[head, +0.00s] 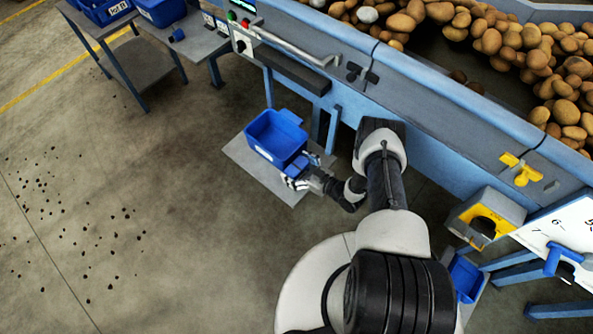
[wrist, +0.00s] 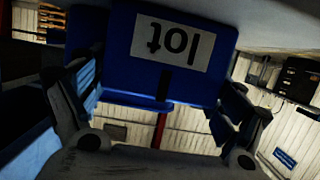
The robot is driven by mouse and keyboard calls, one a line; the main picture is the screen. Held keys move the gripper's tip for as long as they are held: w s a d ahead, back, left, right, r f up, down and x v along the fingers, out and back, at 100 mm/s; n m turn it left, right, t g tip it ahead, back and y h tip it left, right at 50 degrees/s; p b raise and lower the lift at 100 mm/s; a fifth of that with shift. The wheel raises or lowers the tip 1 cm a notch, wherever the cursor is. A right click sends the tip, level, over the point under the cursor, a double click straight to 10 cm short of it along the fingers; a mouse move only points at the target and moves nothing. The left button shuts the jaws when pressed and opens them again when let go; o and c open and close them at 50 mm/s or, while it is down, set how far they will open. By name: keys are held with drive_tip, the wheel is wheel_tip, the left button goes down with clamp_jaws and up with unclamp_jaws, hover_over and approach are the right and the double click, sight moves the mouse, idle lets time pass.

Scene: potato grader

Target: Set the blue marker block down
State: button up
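My gripper (head: 297,172) is low beside the machine, at the lower right corner of a blue bin (head: 266,132). Its fingers stand well apart in the wrist view (wrist: 158,100). A blue panel with a white label reading "lot" (wrist: 182,42), upside down, fills the space between and beyond the fingertips. I cannot tell whether this panel is the marker block or the bin's end, or whether the fingers touch it.
The bin stands on a grey plate (head: 240,158). The grader's blue frame (head: 440,150) runs along the right, with potatoes (head: 560,70) above. More blue bins (head: 103,10) stand on a table at the upper left. The open floor (head: 170,220) at left holds scattered dark clods.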

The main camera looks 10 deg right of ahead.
drive_tip(key=c, duration=0.9)
